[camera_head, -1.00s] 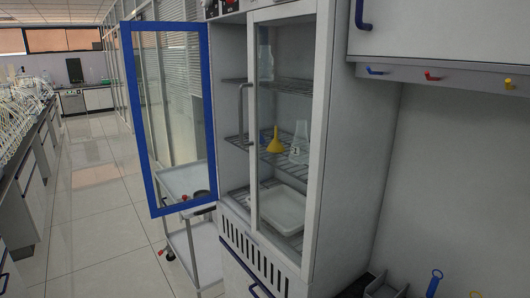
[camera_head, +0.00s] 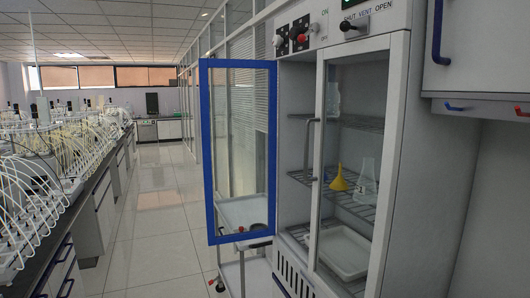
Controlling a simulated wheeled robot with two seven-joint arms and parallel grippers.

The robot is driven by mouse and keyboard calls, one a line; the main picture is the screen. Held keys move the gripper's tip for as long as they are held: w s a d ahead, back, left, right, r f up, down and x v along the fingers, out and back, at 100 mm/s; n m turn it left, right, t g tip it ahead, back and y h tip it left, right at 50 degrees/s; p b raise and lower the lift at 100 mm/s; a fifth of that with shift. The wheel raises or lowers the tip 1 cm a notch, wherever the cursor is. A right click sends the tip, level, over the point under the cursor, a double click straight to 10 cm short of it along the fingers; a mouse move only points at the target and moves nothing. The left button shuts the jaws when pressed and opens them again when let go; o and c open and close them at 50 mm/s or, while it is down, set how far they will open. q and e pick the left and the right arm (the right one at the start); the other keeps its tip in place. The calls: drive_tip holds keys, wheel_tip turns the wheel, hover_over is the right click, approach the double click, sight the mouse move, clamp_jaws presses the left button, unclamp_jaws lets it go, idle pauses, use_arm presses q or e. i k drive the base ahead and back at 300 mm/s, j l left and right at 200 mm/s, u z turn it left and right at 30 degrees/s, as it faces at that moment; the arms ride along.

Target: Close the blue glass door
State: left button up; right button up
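The blue-framed glass door (camera_head: 206,160) stands swung open on the left side of the tall grey cabinet (camera_head: 425,150). Its glass is clear, and the aisle and a cart show through it. The cabinet's other glass door, grey-framed with a vertical handle (camera_head: 309,150), covers the right part of the opening. Wire shelves inside hold a yellow funnel (camera_head: 339,180), a flask (camera_head: 366,180) and a white tray (camera_head: 345,252). Neither of my grippers is in view.
A wheeled cart (camera_head: 230,273) stands behind and below the open door. A long bench (camera_head: 75,225) with tubing and bottles runs along the left. The tiled floor (camera_head: 150,215) between bench and door is clear.

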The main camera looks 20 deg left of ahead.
sight(204, 64)
drive_tip(key=i+j+z, duration=0.1)
drive_tip(key=z, duration=0.35)
drive_tip(key=i+j+z, duration=0.1)
drive_tip(key=j+z, duration=0.15)
drive_tip(key=z, duration=0.15)
drive_tip(key=j+z, duration=0.2)
drive_tip(key=z, duration=0.25)
drive_tip(key=j+z, duration=0.3)
drive_tip(key=j, duration=0.6)
drive_tip(key=j+z, duration=0.25)
drive_tip(key=j, duration=0.7)
drive_tip(key=j+z, duration=0.3)
drive_tip(key=j, duration=0.6)
drive_tip(key=k+j, duration=0.1)
drive_tip(key=j, duration=0.4)
drive_tip(key=k+j, duration=0.1)
drive_tip(key=j, duration=0.35)
drive_tip(key=k+j, duration=0.1)
drive_tip(key=j, duration=0.4)
drive_tip(key=k+j, duration=0.1)
drive_tip(key=j, duration=0.85)
drive_tip(key=k+z, duration=0.05)
